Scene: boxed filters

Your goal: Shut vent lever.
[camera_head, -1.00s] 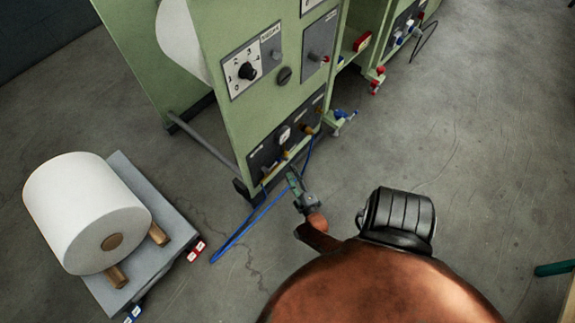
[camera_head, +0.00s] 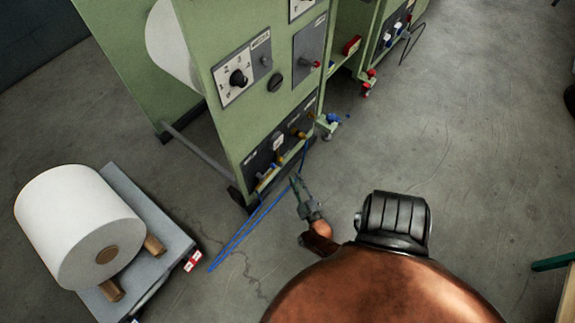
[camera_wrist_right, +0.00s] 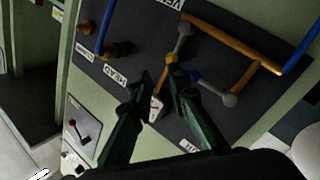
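The green machine's lower dark panel (camera_head: 280,143) carries small levers, brass fittings and a white tag. In the right wrist view the panel (camera_wrist_right: 215,60) appears turned, with a grey lever-like rod (camera_wrist_right: 180,42) just beyond my fingertips and a blue-and-grey handle (camera_wrist_right: 212,90) to its right. I cannot tell for sure which is the vent lever, since the labels are hard to read. My right gripper (camera_head: 295,180) is in front of the panel's lower edge. My left gripper is out of view.
Blue hoses (camera_head: 245,233) hang from the panel to the floor. A white roll (camera_head: 75,225) lies on a grey pallet (camera_head: 150,205) at left. A yellow pipe (camera_wrist_right: 235,42) crosses the panel near my fingers. The floor (camera_head: 470,130) at right is open.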

